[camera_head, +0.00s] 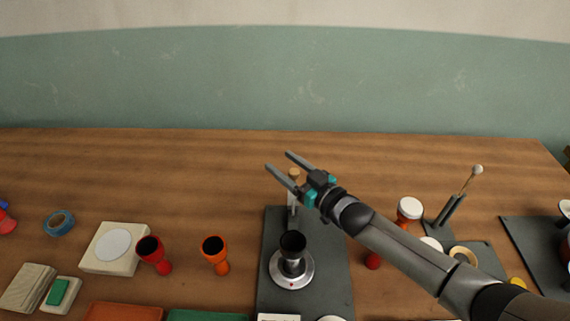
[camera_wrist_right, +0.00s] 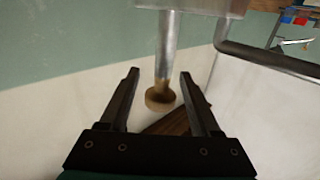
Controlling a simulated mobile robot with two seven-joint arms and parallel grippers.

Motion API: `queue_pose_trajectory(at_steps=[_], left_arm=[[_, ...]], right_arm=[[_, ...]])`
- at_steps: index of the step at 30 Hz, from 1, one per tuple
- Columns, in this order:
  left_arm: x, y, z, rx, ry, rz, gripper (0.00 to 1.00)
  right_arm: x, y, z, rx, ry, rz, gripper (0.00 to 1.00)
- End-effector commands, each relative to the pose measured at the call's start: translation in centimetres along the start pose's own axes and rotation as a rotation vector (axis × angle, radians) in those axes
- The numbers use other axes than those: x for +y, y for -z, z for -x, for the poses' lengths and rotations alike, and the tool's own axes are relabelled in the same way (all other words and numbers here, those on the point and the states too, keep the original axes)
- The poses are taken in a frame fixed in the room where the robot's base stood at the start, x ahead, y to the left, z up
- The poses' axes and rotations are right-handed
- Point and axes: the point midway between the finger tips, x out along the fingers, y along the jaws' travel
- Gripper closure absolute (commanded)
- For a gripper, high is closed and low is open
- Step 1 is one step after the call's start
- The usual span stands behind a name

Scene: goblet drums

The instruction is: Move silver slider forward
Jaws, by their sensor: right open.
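A silver post (camera_head: 291,208) with a light wooden knob (camera_head: 294,174) stands at the back of a dark grey board (camera_head: 333,262); I take it for the silver slider. My right gripper (camera_head: 279,161) is open and empty, and its fingers reach left and back near the knob in the head view. In the right wrist view a silver rod (camera_wrist_right: 167,48) with a brown knob (camera_wrist_right: 160,97) shows between the open fingers (camera_wrist_right: 159,82). I cannot tell whether the fingers touch it. My left gripper is out of view.
Red (camera_head: 152,252) and orange (camera_head: 214,252) goblet drums stand left. The table's back is clear.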

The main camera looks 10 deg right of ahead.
Motion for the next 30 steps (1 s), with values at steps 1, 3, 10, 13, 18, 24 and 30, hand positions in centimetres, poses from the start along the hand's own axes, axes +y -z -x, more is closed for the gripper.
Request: queue_pose_trajectory(at_steps=[1,3,10,13,18,24,30], left_arm=[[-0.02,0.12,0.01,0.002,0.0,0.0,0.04],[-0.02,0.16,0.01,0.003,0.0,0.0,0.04],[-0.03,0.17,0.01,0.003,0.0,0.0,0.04],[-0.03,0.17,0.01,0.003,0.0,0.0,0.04],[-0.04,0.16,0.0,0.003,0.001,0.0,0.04],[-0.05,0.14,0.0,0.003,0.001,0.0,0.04],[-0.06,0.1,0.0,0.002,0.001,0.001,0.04]], right_arm=[[0.0,0.01,0.0,0.0,0.0,0.0,0.36],[0.0,0.02,0.01,0.0,0.0,0.0,0.37],[0.01,0.03,0.02,0.001,0.0,0.0,0.63],[0.01,0.03,0.03,0.001,0.0,0.0,0.74],[0.01,0.04,0.03,0.001,0.0,0.0,0.94],[0.02,0.03,0.04,0.001,0.0,0.0,1.0],[0.02,0.03,0.04,0.001,0.0,0.0,1.0]])
